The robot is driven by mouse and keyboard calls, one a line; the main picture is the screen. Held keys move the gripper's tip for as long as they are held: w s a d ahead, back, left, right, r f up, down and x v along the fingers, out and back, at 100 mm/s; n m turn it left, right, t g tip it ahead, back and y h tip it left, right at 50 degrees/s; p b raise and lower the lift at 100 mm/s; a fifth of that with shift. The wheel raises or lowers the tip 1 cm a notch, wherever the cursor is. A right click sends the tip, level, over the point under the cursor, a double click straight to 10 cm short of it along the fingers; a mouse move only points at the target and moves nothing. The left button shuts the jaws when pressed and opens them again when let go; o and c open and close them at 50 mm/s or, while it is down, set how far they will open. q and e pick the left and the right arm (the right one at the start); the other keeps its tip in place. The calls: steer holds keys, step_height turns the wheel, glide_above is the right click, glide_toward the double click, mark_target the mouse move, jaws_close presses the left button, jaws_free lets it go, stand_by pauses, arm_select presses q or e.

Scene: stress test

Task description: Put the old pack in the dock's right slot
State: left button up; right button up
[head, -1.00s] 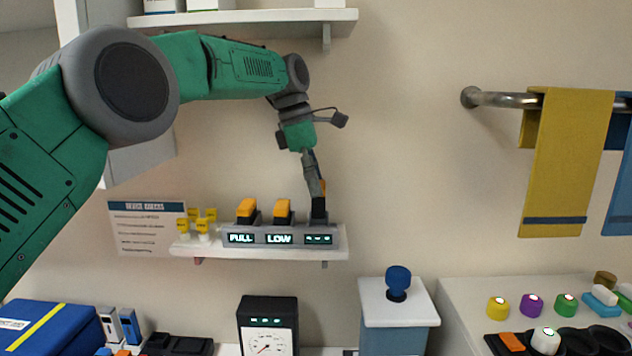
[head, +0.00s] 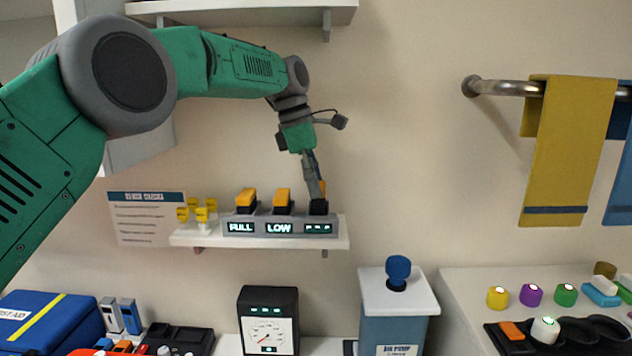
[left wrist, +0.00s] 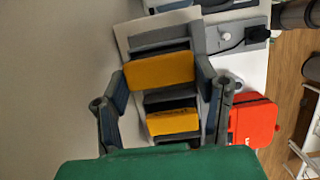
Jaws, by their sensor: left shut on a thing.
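The grey dock (head: 256,229) stands on a white wall shelf and has three positions. An orange-topped pack (head: 246,196) is above the display reading FULL, and another (head: 282,195) is above LOW. My left gripper (head: 316,188) is shut on the old pack (head: 319,207) at the right slot. The old pack's dark body is upright, about level with its neighbours, and looks to be in the slot. My right gripper is not in view.
Small yellow items (head: 198,212) and a sign (head: 146,218) are left of the dock. An upper shelf (head: 250,16) is above the arm. A gauge box (head: 268,300) and a blue-knobbed air pump (head: 397,300) stand below.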

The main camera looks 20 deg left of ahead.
arm_select(q)
steer(key=shift+f, duration=0.75)
steer(key=o, duration=1.4)
steer(key=shift+o, duration=0.2)
steer(key=v, duration=0.7)
steer(key=shift+r, duration=0.25)
steer(key=shift+w, duration=0.1)
